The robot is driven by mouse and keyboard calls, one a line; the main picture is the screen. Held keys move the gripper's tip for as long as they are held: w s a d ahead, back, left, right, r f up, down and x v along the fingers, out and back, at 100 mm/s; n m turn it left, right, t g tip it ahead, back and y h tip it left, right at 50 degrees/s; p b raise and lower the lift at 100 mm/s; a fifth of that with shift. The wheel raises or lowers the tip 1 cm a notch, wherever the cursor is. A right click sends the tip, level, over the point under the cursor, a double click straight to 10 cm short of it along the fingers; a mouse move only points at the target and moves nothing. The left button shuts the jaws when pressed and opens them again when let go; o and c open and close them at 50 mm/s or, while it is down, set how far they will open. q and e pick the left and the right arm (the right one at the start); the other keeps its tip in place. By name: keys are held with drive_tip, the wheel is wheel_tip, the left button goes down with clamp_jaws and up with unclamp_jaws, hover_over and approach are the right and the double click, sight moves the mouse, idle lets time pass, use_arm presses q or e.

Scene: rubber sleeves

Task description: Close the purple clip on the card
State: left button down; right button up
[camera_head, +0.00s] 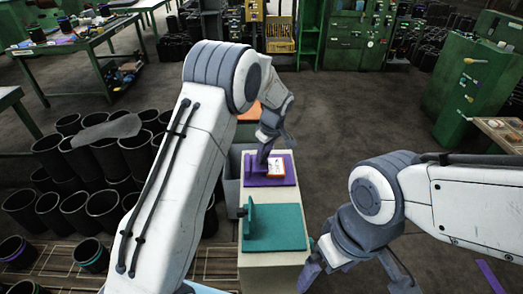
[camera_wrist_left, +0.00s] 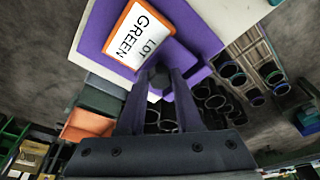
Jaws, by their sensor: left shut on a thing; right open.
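The purple clip (camera_head: 288,180) lies on a narrow pale stand. The card (camera_head: 275,167), white with an orange border, rests on its flat purple plate. In the left wrist view the card (camera_wrist_left: 140,36) reads "LOT GREEN" and lies on the purple plate (camera_wrist_left: 203,36). My left gripper (camera_head: 263,158) is at the left side of the card. In its wrist view its two fingers (camera_wrist_left: 160,82) are shut on a small dark part of the purple clip at the plate's edge. That part is mostly hidden between the fingers. My right gripper (camera_head: 355,284) is open and empty at the lower right.
A teal clip (camera_head: 280,228) with a raised flap sits on the stand (camera_head: 273,266), nearer than the purple one. Several black rubber sleeves (camera_head: 105,211) stand at left. A grey bin (camera_head: 231,180) is left of the stand. The floor (camera_head: 360,115) to the right is clear.

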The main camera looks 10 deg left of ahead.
use_arm(q)
drive_tip(key=shift+d+f, duration=0.1)
idle(0.5)
drive_tip(key=c, duration=0.6)
unclamp_jaws()
drive_tip(key=b+v, duration=0.1)
drive_tip(key=v, duration=0.9)
drive_tip(key=shift+d+b, duration=0.2)
drive_tip(key=shift+b, duration=0.2)
